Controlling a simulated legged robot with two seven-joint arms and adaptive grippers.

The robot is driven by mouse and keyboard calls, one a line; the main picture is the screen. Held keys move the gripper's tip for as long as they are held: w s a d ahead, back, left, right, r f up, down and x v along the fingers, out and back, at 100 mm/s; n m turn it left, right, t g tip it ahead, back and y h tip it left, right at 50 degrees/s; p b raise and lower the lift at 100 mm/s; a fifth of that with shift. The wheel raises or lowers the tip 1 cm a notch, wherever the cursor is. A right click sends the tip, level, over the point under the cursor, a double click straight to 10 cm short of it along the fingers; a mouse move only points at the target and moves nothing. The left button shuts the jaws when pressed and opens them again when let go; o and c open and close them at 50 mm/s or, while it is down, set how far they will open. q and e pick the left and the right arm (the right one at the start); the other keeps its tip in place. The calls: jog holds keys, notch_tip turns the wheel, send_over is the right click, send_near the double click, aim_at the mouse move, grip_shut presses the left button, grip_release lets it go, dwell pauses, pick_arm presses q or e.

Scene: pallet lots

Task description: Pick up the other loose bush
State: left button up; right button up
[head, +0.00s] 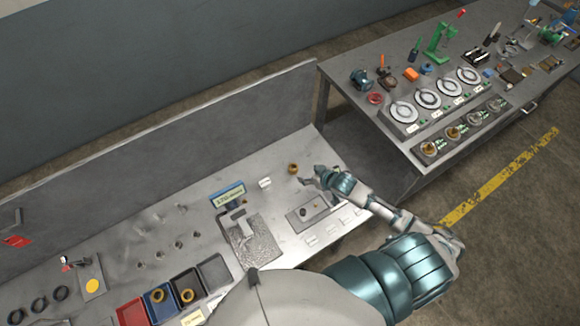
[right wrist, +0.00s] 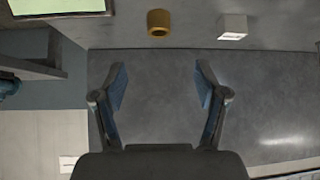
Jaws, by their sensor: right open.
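A loose brass-coloured bush (head: 293,169) stands on the grey bench, near its right end. My right gripper (head: 311,178) is just to the right of the bush, open and empty. In the right wrist view the bush (right wrist: 158,22) is at the top, beyond the open fingertips (right wrist: 161,76) and apart from them, roughly in line with the gap. Two similar brass bushes lie in bins: one in the blue bin (head: 158,295) and one in the black bin (head: 187,295). My left gripper is not in view.
A small white block (head: 265,183) lies left of the loose bush and shows in the right wrist view (right wrist: 233,27). A grey plate (head: 307,213) with small parts lies in front. A blue labelled holder (head: 228,194) stands left. A back panel (head: 160,150) borders the bench.

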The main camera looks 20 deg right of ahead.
aim_at(294, 168)
jog(key=x, duration=0.9)
jog(key=shift+d, duration=0.3)
jog(key=shift+w+a+f, duration=0.2)
jog(key=shift+w+a, duration=0.1)
jog(key=shift+w, duration=0.05)
jog(key=x, duration=0.3)
jog(key=shift+w+a+f, duration=0.15)
jog(key=shift+w+a, duration=0.05)
jog(key=shift+w+f, duration=0.35)
jog(key=shift+f, duration=0.05)
jog(key=shift+s+d+r, duration=0.1)
jog(key=shift+d, duration=0.05)
jog(key=shift+c, duration=0.3)
jog(key=c, duration=1.2)
grip_shut()
